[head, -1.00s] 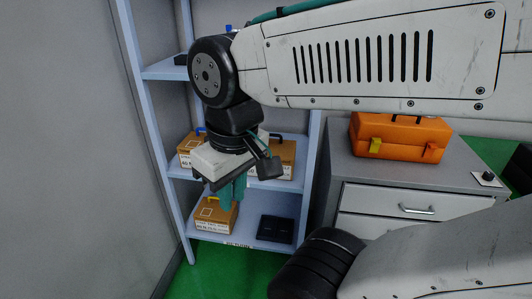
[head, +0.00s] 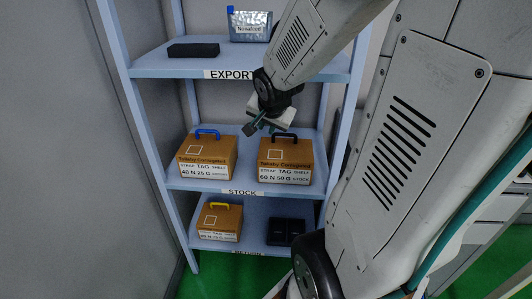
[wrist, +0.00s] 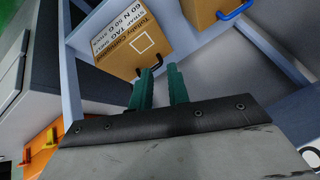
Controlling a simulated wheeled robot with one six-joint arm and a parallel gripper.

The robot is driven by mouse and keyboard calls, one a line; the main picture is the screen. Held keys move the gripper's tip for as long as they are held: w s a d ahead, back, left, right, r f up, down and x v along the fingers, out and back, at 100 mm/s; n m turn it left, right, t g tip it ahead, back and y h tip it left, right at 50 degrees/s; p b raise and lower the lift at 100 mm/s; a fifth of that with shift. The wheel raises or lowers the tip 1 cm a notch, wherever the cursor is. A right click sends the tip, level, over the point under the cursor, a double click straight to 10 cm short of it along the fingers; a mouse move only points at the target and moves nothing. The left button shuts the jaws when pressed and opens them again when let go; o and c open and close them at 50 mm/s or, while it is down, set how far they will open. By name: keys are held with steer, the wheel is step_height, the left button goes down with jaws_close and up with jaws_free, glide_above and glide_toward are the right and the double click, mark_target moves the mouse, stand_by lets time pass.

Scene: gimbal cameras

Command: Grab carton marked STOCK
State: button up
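A brown carton with a black handle (head: 286,160) stands at the right of the middle shelf; its tag reads 60 N 50 G and a small word that looks like STOCK. It also fills the upper middle of the wrist view (wrist: 128,42). Another carton with a blue handle (head: 207,158) stands to its left, its last tag word unclear; a corner of it shows in the wrist view (wrist: 208,10). My gripper (head: 262,125) is above and behind the black-handled carton's front, apart from it as far as I can see. Its teal fingers (wrist: 162,80) are parted with nothing between them.
The middle shelf's edge is labelled STOCK (head: 243,192). The top shelf, labelled EXPORT (head: 231,74), holds a black flat box (head: 193,50) and a grey bin (head: 249,27). The bottom shelf holds a yellow-handled carton (head: 219,222) and a black tray (head: 286,231). Shelf posts flank both sides.

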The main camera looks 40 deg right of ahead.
steer(key=w+d+f+m+t, duration=0.1)
steer(key=w+d+f+m, duration=0.1)
steer(key=d+f+m, duration=0.5)
steer(key=m+t+h, duration=0.1)
steer(key=m+t, duration=0.3)
steer(key=m, duration=0.1)
glide_toward(291, 135)
steer(key=x, duration=0.2)
steer(key=shift+w+d+f, duration=0.1)
steer(key=shift+w+f, duration=0.15)
steer(key=shift+f, duration=0.1)
steer(key=shift+w+d+f, duration=0.15)
steer(key=shift+f, duration=0.05)
steer(key=x, duration=0.7)
steer(key=shift+w+d, duration=0.1)
steer(key=shift+w, duration=0.05)
jaws_close()
steer(key=shift+r, duration=0.1)
